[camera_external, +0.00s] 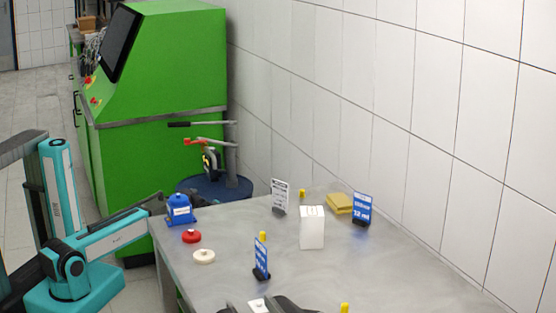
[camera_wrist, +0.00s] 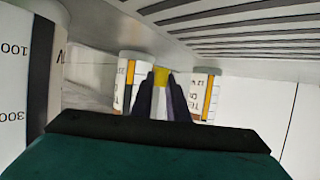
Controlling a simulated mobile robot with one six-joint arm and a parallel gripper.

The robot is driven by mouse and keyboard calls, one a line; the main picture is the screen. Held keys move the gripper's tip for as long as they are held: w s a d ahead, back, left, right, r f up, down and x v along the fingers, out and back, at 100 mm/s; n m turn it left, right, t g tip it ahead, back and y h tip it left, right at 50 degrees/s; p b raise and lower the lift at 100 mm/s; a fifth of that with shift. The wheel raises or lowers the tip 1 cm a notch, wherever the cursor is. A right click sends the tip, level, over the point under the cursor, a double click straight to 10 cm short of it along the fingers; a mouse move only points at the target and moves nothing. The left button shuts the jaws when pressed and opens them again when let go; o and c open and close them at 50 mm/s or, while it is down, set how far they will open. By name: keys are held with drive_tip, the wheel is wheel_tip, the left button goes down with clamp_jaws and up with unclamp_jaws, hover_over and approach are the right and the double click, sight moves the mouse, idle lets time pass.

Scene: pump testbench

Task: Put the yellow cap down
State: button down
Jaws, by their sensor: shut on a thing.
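In the wrist view, my gripper (camera_wrist: 161,85) has its dark fingers closed together around a small yellow cap (camera_wrist: 161,75). The cap shows between the fingertips, and its lower part is hidden by them. I cannot tell whether it touches anything beyond the fingers. In the external view my teal arm stands at the left and reaches toward the table's left edge. My gripper and the held cap cannot be made out there. Other small yellow pieces stand on the table (camera_external: 400,262), one by the grey sign (camera_external: 279,197) and one behind a blue sign (camera_external: 261,259).
In the wrist view, white labelled cylinders (camera_wrist: 128,72) (camera_wrist: 207,84) stand either side beyond my fingers. A larger graduated cylinder (camera_wrist: 22,75) is close at the left, and a slatted surface (camera_wrist: 240,25) hangs above. A blue pump (camera_external: 180,209) and white box (camera_external: 312,230) are on the table.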

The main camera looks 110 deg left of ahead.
drive_tip(key=shift+f, duration=1.15)
drive_tip(key=shift+f+b, duration=0.2)
drive_tip(key=shift+b, duration=0.2)
drive_tip(key=c, duration=1.7)
unclamp_jaws()
drive_tip(key=shift+r+p, duration=0.3)
drive_tip(key=p+v, duration=0.1)
drive_tip(key=v, duration=1.1)
drive_tip(key=shift+f, duration=0.15)
drive_tip(key=shift+s+a, duration=0.1)
